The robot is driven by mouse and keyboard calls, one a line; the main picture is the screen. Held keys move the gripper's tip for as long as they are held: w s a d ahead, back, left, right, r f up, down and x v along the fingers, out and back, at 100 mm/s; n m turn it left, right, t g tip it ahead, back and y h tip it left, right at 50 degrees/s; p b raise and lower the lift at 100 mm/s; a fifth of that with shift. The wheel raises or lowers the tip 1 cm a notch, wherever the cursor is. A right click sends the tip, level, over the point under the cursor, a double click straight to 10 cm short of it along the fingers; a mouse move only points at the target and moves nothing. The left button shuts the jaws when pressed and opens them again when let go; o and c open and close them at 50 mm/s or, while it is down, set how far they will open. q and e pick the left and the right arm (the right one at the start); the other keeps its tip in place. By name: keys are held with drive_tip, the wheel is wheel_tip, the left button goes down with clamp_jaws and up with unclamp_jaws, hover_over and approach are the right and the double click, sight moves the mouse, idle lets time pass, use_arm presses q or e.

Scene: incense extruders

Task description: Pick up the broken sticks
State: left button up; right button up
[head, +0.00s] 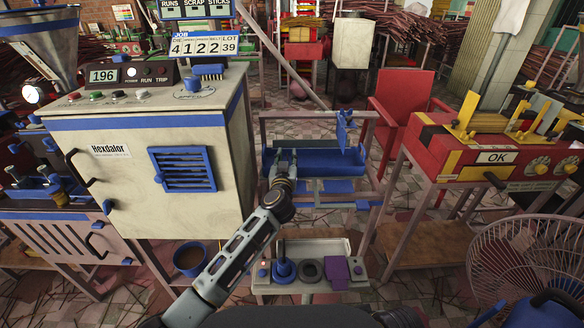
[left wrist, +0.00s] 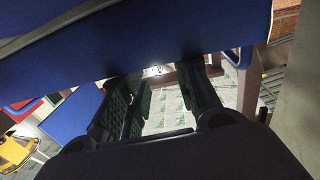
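My left gripper (head: 286,160) reaches forward to the front of a blue tray (head: 335,162) on a metal stand, at the left half of that tray. In the left wrist view the two dark fingers of this gripper (left wrist: 160,88) stand apart, with tiled floor showing between them and nothing held. A blue panel (left wrist: 190,45) crosses above and close to the fingertips; I cannot tell whether they touch it. I cannot make out any broken sticks on or near the tray. My right gripper is not in view.
A cream Hexdalor machine (head: 125,195) stands close on the left. A low control box (head: 325,288) sits in front of the stand. A red and yellow machine (head: 490,150) and a fan (head: 525,255) are on the right. A blue bucket (head: 190,258) stands below left.

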use_arm(q)
drive_tip(key=shift+w, duration=0.25)
idle(0.3)
clamp_jaws()
